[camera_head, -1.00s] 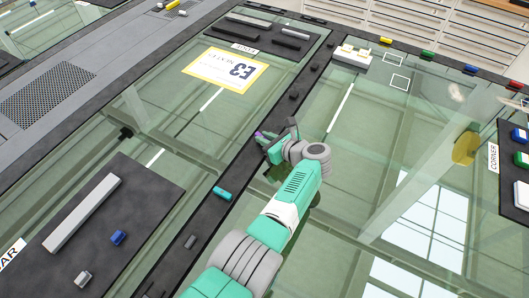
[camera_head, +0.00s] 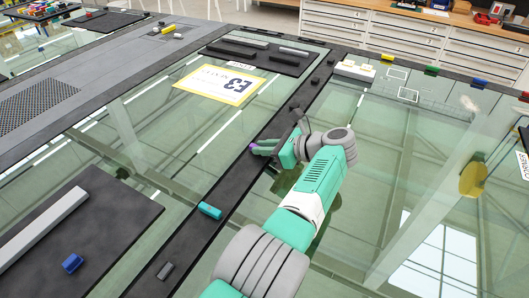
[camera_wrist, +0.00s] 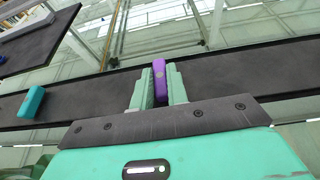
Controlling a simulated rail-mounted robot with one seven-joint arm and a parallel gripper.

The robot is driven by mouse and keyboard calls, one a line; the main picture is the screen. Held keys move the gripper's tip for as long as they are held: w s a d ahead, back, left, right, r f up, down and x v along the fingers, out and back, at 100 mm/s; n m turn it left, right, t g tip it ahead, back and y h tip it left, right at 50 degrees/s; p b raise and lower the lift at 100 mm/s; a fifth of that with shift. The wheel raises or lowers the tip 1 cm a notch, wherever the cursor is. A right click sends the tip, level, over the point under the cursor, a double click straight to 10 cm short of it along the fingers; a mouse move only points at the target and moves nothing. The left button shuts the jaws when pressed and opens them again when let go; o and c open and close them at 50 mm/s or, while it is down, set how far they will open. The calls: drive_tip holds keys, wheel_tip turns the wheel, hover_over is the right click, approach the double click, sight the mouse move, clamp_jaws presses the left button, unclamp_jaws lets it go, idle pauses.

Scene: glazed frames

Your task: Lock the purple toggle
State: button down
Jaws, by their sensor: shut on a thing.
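The purple toggle (camera_wrist: 159,78) stands between the two fingers of my gripper (camera_wrist: 160,90) in the wrist view, over the dark frame bar (camera_wrist: 230,80). My gripper is shut on it, with a finger against each side. In the head view my gripper (camera_head: 268,148) is at the dark bar, and only a small bit of the purple toggle (camera_head: 254,145) shows beside the fingers. Its long side runs across the bar in the wrist view. Whatever lies under it is hidden.
A teal toggle (camera_head: 210,210) and a grey one (camera_head: 165,270) sit on the same bar, nearer me. A dark panel (camera_head: 110,225) with a long grey bar and a blue piece lies left. Glass panes flank the bar. Blue, green and yellow toggles line the far right edge.

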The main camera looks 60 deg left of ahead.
drive_tip(key=c, duration=1.4)
unclamp_jaws()
drive_tip(key=shift+s+a, duration=0.1)
drive_tip(key=b+v, duration=0.1)
drive_tip(key=v, duration=0.7)
drive_tip(key=shift+f, duration=0.1)
